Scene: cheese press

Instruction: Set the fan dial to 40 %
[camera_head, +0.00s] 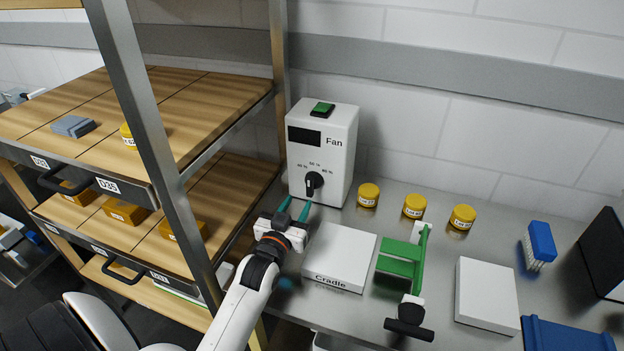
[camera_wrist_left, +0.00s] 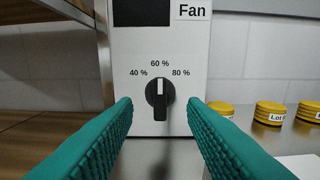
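The white fan box (camera_head: 340,150) stands at the back of the bench against the shelf post, with a black display and a green button on top. Its black dial (camera_wrist_left: 159,93) sits below the printed marks 40 %, 60 % and 80 %. The dial's white line points up, at 60 %. The dial also shows in the head view (camera_head: 314,181). My left gripper (camera_head: 296,207) is open and empty in front of the box, below the dial in the head view. In the left wrist view its teal fingers (camera_wrist_left: 159,103) flank the dial, apart from it. My right gripper is out of view.
A wooden shelf rack (camera_head: 235,90) stands close on the left. A white Cradle box (camera_head: 340,255) and a green stand (camera_head: 401,260) are right of my left gripper. Yellow lot tins (camera_head: 413,206) line the back wall. A blue brush (camera_head: 541,242) lies at right.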

